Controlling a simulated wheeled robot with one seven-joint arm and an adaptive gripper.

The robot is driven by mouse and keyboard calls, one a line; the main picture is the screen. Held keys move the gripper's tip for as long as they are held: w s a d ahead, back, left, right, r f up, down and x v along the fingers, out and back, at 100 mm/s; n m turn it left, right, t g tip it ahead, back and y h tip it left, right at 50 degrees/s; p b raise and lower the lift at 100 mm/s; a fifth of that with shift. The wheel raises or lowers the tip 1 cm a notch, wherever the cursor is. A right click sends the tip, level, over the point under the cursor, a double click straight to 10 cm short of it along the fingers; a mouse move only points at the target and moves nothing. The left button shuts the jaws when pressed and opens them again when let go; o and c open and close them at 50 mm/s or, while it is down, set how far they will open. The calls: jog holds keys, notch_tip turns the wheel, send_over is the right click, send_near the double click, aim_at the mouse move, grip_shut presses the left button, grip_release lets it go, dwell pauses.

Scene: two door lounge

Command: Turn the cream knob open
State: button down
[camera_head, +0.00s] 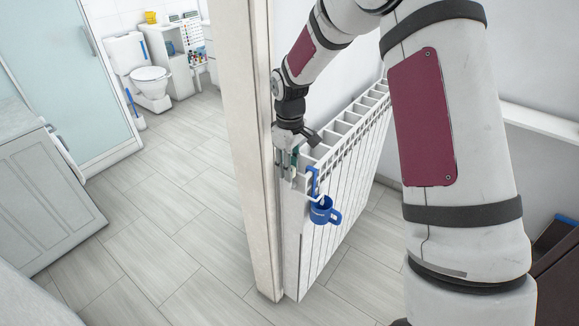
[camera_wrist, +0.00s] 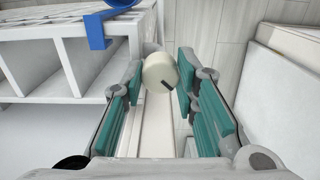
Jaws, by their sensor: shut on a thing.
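The cream knob (camera_wrist: 160,73) is round, with a dark mark on its face, and shows in the wrist view at the end of the white radiator (camera_wrist: 75,70). My gripper (camera_wrist: 158,82) is shut on the knob, with one teal-padded finger on each side of it. In the head view my gripper (camera_head: 290,160) points down at the near top end of the radiator (camera_head: 335,170), beside the door frame. The knob is hidden there behind the fingers.
A blue mug (camera_head: 322,212) hangs from a blue hook (camera_head: 313,183) on the radiator, close to my gripper. The door frame post (camera_head: 250,150) stands just left of it. Tiled floor (camera_head: 170,230) lies clear at left, with a toilet (camera_head: 148,75) beyond.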

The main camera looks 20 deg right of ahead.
dwell(0.4)
jog(key=c, duration=1.2)
grip_release()
jog(key=shift+c, duration=0.2)
jog(key=shift+r, duration=0.1)
notch_tip(320, 180, up, 12)
